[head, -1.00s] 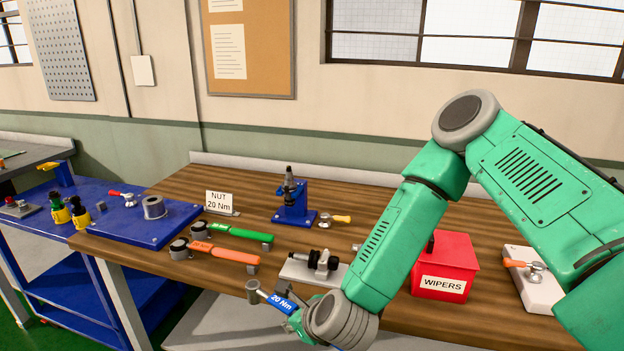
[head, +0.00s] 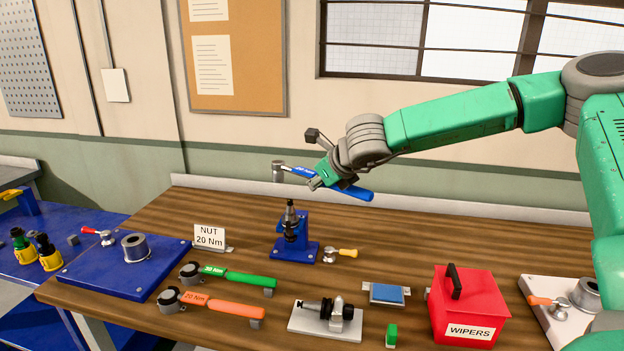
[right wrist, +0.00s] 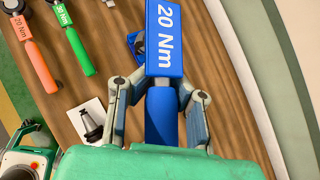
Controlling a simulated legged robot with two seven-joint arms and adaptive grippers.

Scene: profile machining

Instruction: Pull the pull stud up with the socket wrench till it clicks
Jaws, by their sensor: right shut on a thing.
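My right gripper (head: 326,180) is shut on the blue socket wrench (head: 350,190), marked 20 Nm, and holds it in the air above the bench. The wrench's blue handle also shows between the fingers in the right wrist view (right wrist: 162,40). Its grey socket head (head: 278,170) points down, at the left end of the wrench. Below the head and apart from it, a tool holder with the pull stud (head: 291,207) on top stands upright in a blue fixture (head: 296,250). My left gripper is not in view.
Green (head: 240,278) and orange (head: 225,306) wrenches lie on the wooden bench. A NUT 20 Nm sign (head: 209,238) stands left of the fixture, a yellow-handled clamp (head: 340,253) right of it. A white plate with a tool holder (head: 325,320) and a red WIPERS box (head: 467,305) are nearer.

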